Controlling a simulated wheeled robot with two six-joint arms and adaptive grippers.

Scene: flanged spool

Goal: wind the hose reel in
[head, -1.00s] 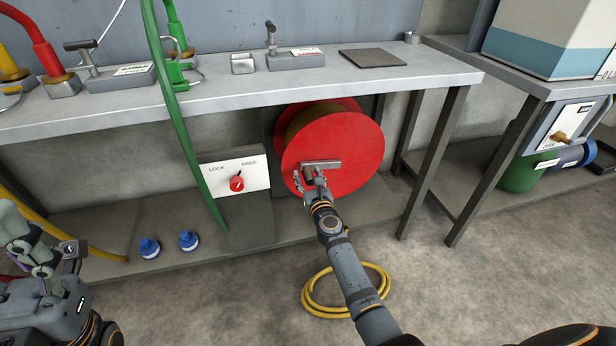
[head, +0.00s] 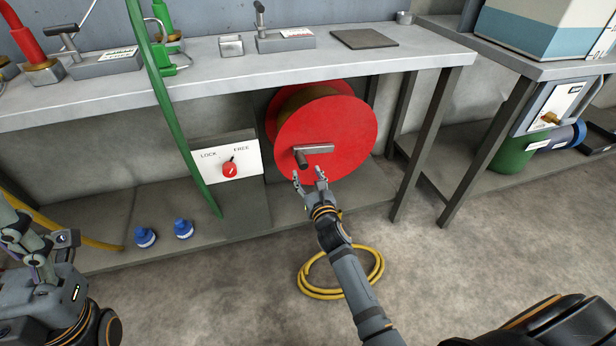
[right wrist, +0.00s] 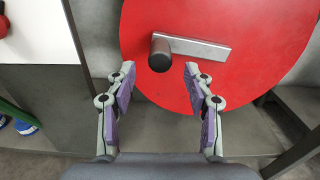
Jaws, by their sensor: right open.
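The red flanged hose reel (head: 345,125) sits under the workbench and also shows in the right wrist view (right wrist: 250,85). A grey crank arm (head: 318,149) lies nearly level on its front flange. A dark round handle (right wrist: 159,56) sticks out from the arm's left end. My right gripper (head: 308,174) is open and empty, just below and in front of the handle. In the right wrist view its fingers are spread to either side of the handle, apart from it. My left gripper (head: 28,240) is at the left edge, its jaws unclear.
A LOCK/FREE panel (head: 208,152) stands left of the reel; its red knob (head: 229,169) points toward FREE. A yellow hose coil (head: 303,281) lies on the floor below. A green hose (head: 173,105) hangs before the bench. Two blue caps (head: 145,237) sit on the low shelf.

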